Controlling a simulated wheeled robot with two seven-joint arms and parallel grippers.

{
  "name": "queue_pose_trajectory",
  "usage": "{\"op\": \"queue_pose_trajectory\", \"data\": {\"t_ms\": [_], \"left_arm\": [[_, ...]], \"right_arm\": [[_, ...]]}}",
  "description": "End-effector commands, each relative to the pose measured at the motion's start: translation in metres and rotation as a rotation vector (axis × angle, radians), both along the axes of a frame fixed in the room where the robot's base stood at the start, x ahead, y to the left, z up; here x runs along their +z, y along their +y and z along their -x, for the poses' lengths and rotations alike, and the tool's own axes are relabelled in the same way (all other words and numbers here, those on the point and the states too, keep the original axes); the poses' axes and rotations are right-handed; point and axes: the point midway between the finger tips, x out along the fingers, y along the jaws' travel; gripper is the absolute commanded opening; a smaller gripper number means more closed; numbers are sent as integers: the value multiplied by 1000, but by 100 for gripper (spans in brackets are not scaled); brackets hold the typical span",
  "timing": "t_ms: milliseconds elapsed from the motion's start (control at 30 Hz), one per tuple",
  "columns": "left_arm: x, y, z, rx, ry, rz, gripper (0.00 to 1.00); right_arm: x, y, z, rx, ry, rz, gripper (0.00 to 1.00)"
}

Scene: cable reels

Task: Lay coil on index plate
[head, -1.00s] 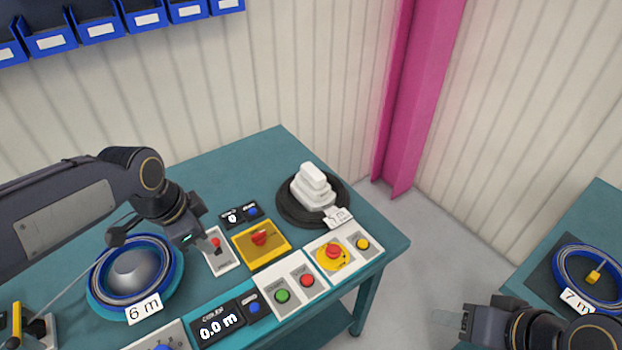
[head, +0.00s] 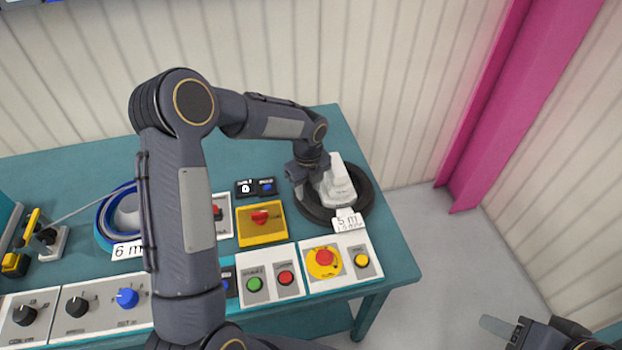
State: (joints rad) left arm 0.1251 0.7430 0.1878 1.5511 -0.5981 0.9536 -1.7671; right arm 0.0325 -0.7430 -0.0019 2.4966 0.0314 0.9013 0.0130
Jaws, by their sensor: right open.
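A blue coil (head: 105,222) lies at the left of the teal table around a grey dome, with a "6 m" tag; my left arm hides its right part. A black round plate (head: 365,208) with a "5 m" tag lies at the table's right and carries a stepped white block (head: 338,182). My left gripper (head: 317,200) is low over this plate, against or just beside the block's left side; its jaws are too hidden to read. My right gripper (head: 495,328) is open and empty at the bottom right, over the floor. I cannot tell which thing is the index plate.
Along the front edge are a yellow emergency-stop panel (head: 325,262), green and red buttons (head: 270,280) and several knobs (head: 77,307). A yellow box with a red switch (head: 261,222) sits left of the black plate. A pink column (head: 485,110) stands behind right.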

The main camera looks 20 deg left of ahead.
Motion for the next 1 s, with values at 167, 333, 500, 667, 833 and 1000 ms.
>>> {"op": "queue_pose_trajectory", "data": {"t_ms": [167,333,500,667,833,1000], "left_arm": [[-29,0,2,2,5,0,39],[-46,0,1,3,2,1,39],[-52,0,0,3,1,0,39],[-52,0,0,3,0,0,39],[-52,0,0,3,1,1,22],[-51,0,0,3,1,1,0]], "right_arm": [[5,0,0,0,0,0,48],[7,0,0,0,0,0,48],[8,0,0,0,0,0,48],[8,0,0,0,0,0,48],[8,0,0,0,0,0,48],[8,0,0,0,0,0,48]]}}
